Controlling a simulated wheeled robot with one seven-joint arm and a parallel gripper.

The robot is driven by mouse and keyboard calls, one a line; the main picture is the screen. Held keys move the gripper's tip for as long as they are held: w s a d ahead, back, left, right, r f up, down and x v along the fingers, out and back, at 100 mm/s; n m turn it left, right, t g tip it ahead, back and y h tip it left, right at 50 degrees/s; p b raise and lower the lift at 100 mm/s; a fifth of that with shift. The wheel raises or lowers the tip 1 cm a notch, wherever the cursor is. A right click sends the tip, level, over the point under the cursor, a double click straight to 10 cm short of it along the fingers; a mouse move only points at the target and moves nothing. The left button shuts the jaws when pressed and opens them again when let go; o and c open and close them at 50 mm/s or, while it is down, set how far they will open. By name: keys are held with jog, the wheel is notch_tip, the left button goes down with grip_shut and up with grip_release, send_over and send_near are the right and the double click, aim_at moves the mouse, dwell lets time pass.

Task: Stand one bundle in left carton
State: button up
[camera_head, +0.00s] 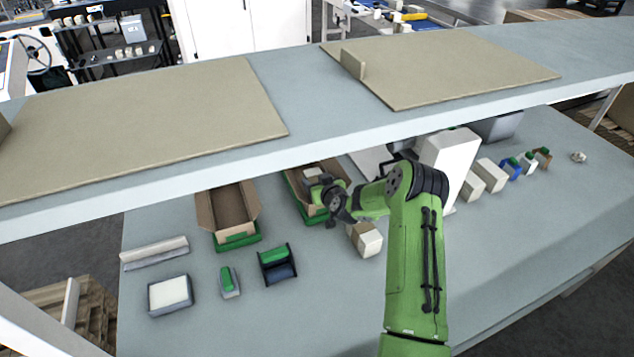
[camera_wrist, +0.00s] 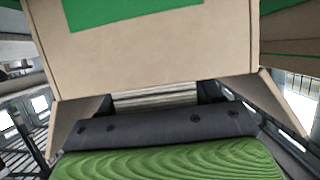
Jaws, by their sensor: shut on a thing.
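The left carton (camera_head: 204,212) is open and tan with a green lower front; I see no bundle in it. A second tan and green carton (camera_head: 294,197) stands to its right. My gripper (camera_head: 322,190) is at this second carton, partly hiding it, and is shut on a pale block that looks like a bundle (camera_head: 312,173). In the wrist view a tan panel with a green patch (camera_wrist: 150,50) fills the top, and striped layers (camera_wrist: 155,98) show behind the dark gripper part. I cannot tell how deep the bundle sits. Another tan and white block (camera_head: 369,241) lies on the table.
A raised shelf with tan boards (camera_head: 150,120) crosses above the table. In front of the left carton are a white-topped tray (camera_head: 170,295), a small green-topped item (camera_head: 228,281) and a dark holder (camera_head: 278,265). A tall white box (camera_head: 448,160) and several small blocks stand right.

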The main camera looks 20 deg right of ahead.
jog(key=shift+f+b, duration=0.6)
jog(key=shift+b, duration=0.35)
jog(key=o, duration=0.9)
jog(key=shift+c, duration=0.2)
jog(key=shift+r, duration=0.1)
jog(key=shift+r+p, duration=0.2)
jog(key=shift+p, duration=0.2)
jog(key=shift+s+r+p, duration=0.5)
jog(key=shift+r+p, duration=0.2)
jog(key=shift+r, duration=0.05)
jog(key=b+v, duration=0.2)
jog(key=v, duration=0.9)
jog(key=shift+f, duration=0.25)
